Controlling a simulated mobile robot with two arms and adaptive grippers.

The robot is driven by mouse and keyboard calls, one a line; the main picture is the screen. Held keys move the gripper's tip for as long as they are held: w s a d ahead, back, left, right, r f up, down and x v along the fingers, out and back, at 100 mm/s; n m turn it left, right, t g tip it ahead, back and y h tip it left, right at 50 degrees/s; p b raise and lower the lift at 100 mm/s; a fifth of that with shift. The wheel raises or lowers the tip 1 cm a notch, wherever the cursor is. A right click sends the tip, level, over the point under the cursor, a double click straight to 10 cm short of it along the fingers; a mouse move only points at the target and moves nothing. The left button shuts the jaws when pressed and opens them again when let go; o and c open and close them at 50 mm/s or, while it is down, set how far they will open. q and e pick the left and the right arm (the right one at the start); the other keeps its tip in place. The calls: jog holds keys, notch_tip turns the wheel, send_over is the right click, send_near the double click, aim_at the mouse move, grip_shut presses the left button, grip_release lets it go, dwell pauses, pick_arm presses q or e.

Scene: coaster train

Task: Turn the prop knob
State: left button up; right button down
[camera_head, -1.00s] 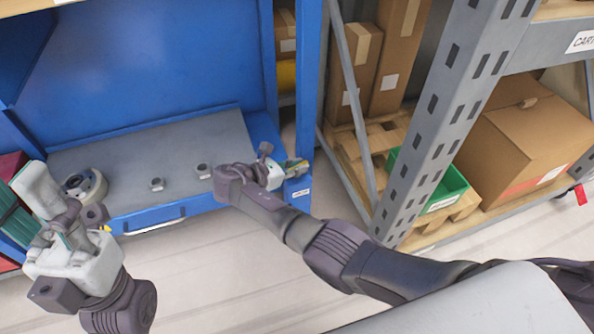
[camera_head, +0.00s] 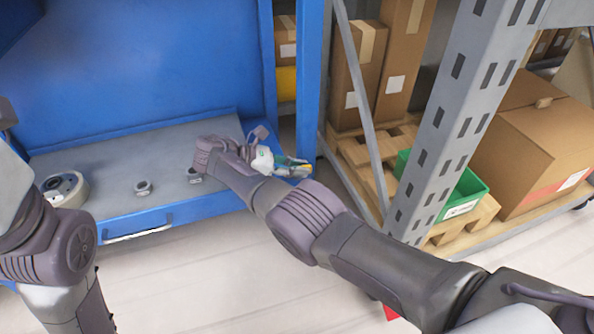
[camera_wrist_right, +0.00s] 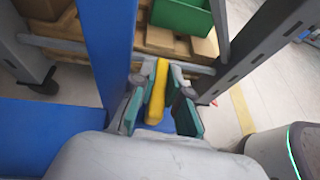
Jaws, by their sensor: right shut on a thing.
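A narrow yellow piece (camera_wrist_right: 158,90), which looks like the prop knob, sits between the teal-padded fingers of my right gripper (camera_wrist_right: 157,104). The gripper is shut on the yellow piece. What the piece is fixed to is mostly hidden by the fingers. My left gripper is out of view; only its arm shows at the left edge.
To the right stand a grey rack post (camera_head: 450,110), a green bin (camera_head: 462,190) and cardboard boxes (camera_head: 535,140).

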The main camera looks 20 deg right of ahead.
jog(key=shift+d+f, duration=0.1)
jog(key=c, duration=1.2)
grip_release()
jog(key=shift+o, duration=0.2)
